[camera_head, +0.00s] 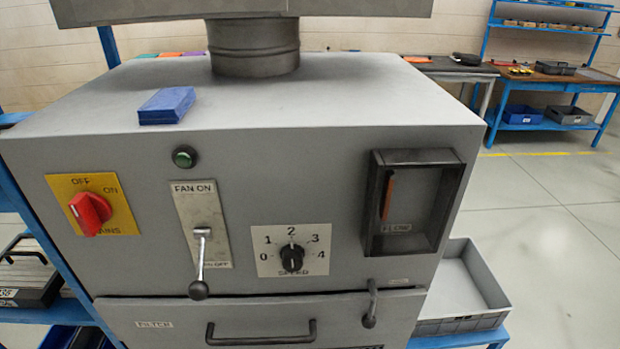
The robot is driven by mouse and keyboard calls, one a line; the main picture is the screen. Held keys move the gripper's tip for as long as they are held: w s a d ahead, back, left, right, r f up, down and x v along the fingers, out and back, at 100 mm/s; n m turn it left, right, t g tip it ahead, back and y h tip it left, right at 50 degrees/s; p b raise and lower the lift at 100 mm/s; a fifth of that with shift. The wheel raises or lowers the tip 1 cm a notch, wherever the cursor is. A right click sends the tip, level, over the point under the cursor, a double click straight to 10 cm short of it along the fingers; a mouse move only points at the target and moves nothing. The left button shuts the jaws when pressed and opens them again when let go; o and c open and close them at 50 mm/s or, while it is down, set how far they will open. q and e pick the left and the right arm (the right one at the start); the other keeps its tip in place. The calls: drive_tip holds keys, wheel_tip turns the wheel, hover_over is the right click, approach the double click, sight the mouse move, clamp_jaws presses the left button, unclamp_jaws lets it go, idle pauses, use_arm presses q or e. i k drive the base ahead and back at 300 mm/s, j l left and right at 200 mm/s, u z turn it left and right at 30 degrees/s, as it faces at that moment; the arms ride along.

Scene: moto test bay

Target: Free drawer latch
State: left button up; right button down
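The drawer (180,338) is the low front panel of a grey cabinet, labelled FILTER, with a dark bar handle (261,337). Its front looks closed against the cabinet, with a thin seam above. The drawer latch (371,302) is a small dark metal lever at the drawer's upper right. It hangs nearly straight down across the seam, with a rounded lower end over the drawer front. The bottom of the drawer is cut off by the picture edge. Neither of my grippers is in view.
Above the drawer are a red mains knob (90,213), a fan lever (200,262) pointing down, a speed dial (291,258) and a recessed flow window (412,203). A blue block (167,106) lies on top. A grey tray (462,322) stands right of the cabinet.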

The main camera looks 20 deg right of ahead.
sight(368, 320)
drive_tip(key=l+z, duration=0.1)
drive_tip(key=z, duration=1)
